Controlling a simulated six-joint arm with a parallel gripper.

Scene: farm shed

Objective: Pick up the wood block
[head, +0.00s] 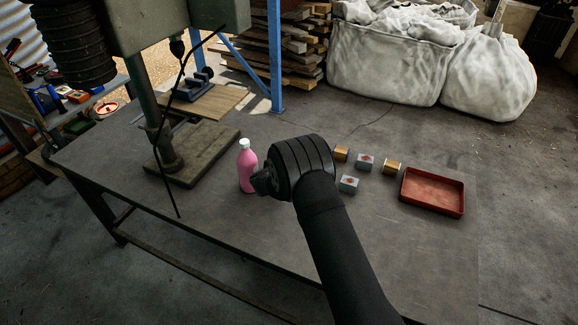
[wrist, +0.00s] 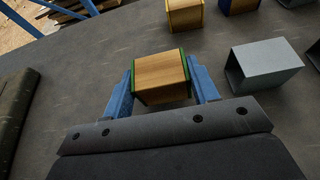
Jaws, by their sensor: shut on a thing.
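In the wrist view, a wood block (wrist: 160,72) with green edges sits between the two blue fingers of my gripper (wrist: 162,88). The fingers are shut on its left and right sides. The dark table top shows around it; I cannot tell whether the block touches the table. In the head view, my dark arm hides the fingers and the held block. Another wood block (wrist: 184,14), with yellow edges, stands apart beyond it in the wrist view.
Right of my arm in the head view are two wood-coloured blocks (head: 391,167), grey blocks (head: 365,161) and a red tray (head: 435,205). A pink bottle (head: 247,170) stands close on the left, before a drill press base (head: 195,160). The table's front is clear. A grey block (wrist: 265,68) lies right of my gripper.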

